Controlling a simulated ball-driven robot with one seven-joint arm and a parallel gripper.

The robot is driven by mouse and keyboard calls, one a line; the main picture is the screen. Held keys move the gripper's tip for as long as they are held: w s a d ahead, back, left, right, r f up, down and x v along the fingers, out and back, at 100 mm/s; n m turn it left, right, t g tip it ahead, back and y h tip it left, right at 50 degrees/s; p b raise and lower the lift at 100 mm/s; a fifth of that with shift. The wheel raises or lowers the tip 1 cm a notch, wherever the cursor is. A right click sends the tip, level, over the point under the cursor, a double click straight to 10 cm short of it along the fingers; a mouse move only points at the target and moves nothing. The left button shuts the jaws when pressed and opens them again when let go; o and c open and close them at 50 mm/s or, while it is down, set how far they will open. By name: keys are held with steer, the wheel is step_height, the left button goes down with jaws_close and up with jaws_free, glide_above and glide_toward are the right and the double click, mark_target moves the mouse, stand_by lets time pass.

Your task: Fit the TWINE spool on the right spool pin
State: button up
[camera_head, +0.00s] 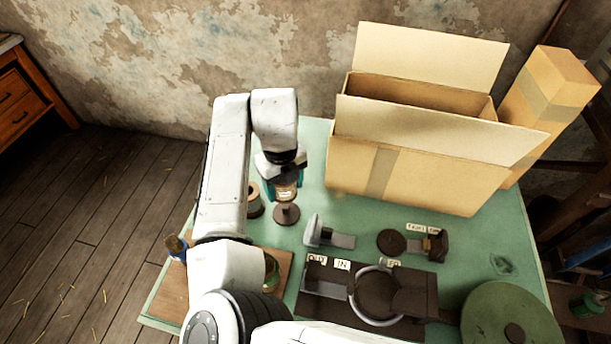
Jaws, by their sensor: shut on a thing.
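My gripper (285,188) is shut on a brown spool (286,194) with a pale label. The label is too small to read, so I cannot confirm it is the TWINE spool. The spool is upright, directly over a dark pin stand with a round base (287,215). The stand's upper part is hidden, and I cannot tell whether the spool is on the pin or just above it. Another spool with a tan top (254,196) stands just left of it, partly hidden by my arm.
A large open cardboard box (420,175) stands behind right. A dark press with a ring handwheel (376,322) is at the front, with a grey-white clamp-like part (314,231) behind it. A green disc (488,312) is front right. A wooden board (172,300) with spools is left.

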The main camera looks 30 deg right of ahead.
steer(key=shift+f+b, duration=2.9)
steer(key=shift+f, duration=1.3)
steer(key=o, duration=1.2)
step_height(320, 180, up, 11)
steer(key=shift+f+b, duration=0.1)
steer(key=shift+b, duration=0.65)
step_height(320, 180, up, 8)
steer(key=p, duration=0.6)
glide_above(286, 207)
steer(key=shift+w, duration=0.1)
